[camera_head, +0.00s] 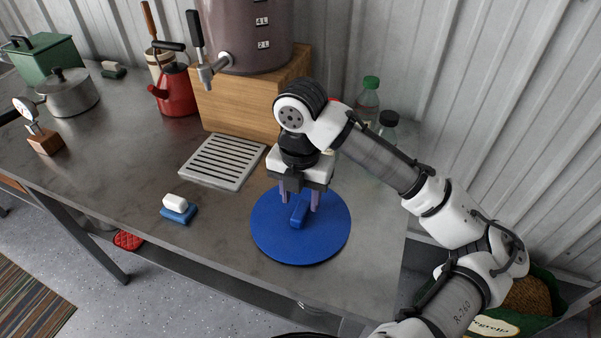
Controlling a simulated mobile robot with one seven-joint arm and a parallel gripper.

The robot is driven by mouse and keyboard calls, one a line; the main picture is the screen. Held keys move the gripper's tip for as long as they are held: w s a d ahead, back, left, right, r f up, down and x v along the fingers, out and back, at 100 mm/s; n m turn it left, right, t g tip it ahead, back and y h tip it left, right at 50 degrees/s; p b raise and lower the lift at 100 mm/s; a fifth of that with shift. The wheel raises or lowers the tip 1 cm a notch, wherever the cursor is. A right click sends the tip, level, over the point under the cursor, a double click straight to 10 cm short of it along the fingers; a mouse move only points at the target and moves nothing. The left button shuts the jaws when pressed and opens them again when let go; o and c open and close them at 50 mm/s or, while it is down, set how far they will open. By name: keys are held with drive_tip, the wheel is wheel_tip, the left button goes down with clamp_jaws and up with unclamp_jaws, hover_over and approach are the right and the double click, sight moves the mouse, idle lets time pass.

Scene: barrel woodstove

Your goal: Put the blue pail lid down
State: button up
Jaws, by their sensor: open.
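The blue pail lid (273,238) is a flat round disc with a blue bar handle (298,215) across its middle. It appears to lie flat on the grey metal table, near the front edge and right of the slatted drip tray. My gripper (299,203) points down over the lid, its two fingers apart on either side of the handle. The jaws are open, and the fingertips are low, close to the lid. Whether a finger touches the handle cannot be told.
A white slatted drip tray (223,161) lies behind left of the lid. A wooden box (235,108) carries a large urn (250,35). A blue-and-white sponge (178,209) lies to the left. Bottles (366,98) stand behind my arm. Bare table (110,155) shows at left.

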sight(301, 210)
wheel_tip(301, 210, up, 8)
drive_tip(key=shift+r+b, duration=0.2)
drive_tip(key=shift+b, duration=0.15)
